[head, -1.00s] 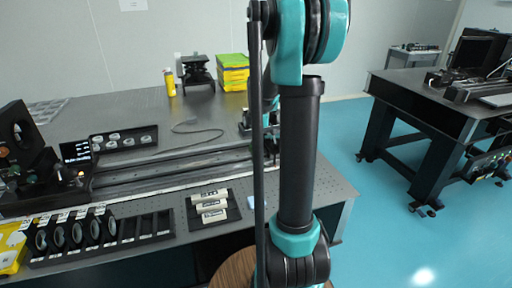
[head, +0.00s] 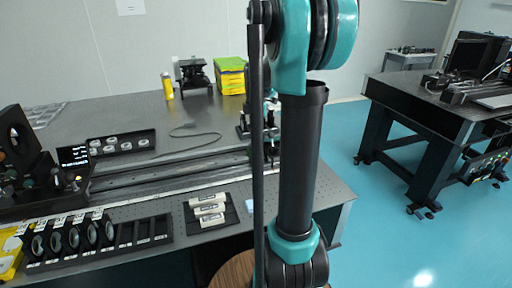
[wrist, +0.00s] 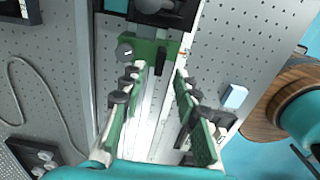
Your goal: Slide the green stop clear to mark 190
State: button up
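The green stop (wrist: 147,48) sits across the rail (wrist: 156,115) in the upper middle of the wrist view. The scale marks are too small to read.
A dark carriage (wrist: 160,10) stands on the rail just beyond the stop. A pale block (wrist: 235,97) lies right of the rail, near a round wooden stool (wrist: 272,100). In the head view, a lens rack (head: 95,240) and a tray of white blocks (head: 211,210) stand in front of the rail.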

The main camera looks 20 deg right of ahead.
notch_tip(320, 180, up, 6)
jog(key=shift+r, duration=0.15)
dwell(0.6)
